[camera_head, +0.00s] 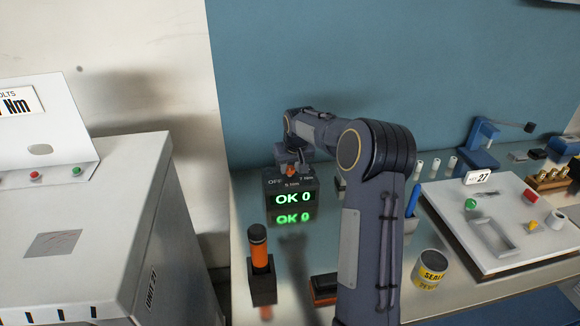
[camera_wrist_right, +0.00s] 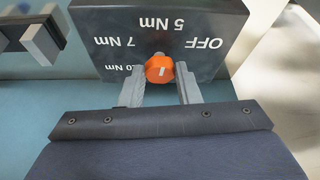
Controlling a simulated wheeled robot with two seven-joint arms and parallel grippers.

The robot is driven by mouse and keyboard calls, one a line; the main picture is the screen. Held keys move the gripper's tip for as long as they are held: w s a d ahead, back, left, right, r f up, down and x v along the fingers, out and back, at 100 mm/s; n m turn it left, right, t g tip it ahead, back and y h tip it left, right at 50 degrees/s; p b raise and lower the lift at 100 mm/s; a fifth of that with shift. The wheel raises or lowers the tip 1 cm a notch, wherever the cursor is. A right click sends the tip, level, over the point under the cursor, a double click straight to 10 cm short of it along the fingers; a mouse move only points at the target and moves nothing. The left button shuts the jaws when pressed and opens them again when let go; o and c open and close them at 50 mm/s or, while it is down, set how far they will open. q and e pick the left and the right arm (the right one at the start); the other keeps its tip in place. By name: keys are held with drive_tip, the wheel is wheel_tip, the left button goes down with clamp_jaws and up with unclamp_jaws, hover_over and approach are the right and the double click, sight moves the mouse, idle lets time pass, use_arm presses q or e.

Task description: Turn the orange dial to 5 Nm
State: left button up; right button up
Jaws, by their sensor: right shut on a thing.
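The dark dispenser box (camera_head: 292,215) stands on the bench with a green "OK 0" on its front. The orange dial (camera_wrist_right: 160,69) is on its top face, which the right wrist view shows upside down. Labels OFF, 5 Nm, 7 Nm and 10 Nm lie around the dial. A short white mark on the dial lies roughly in line with the 5 Nm label; I cannot tell which end is the pointer. My right gripper (camera_wrist_right: 160,86) is shut on the dial, one finger on each side. In the head view the gripper (camera_head: 292,165) covers most of the dial. My left gripper is out of view.
An orange-handled tool stands in a dark holder (camera_head: 263,288) in front of the box. A yellow-labelled can (camera_head: 430,270) and a white tray (camera_head: 455,215) with small parts are to the right. A grey cabinet (camera_head: 90,210) stands left. The blue wall is behind.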

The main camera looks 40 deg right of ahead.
drive_tip(key=shift+d+r+n, duration=0.1)
drive_tip(key=shift+d+n, duration=0.05)
drive_tip(key=shift+n, duration=0.35)
idle(0.3)
drive_tip(key=o, duration=1)
drive_tip(key=b+v, duration=0.1)
drive_tip(key=v, duration=0.6)
drive_tip(key=shift+s+r, duration=0.2)
drive_tip(key=shift+r, duration=0.1)
drive_tip(key=shift+d, duration=0.1)
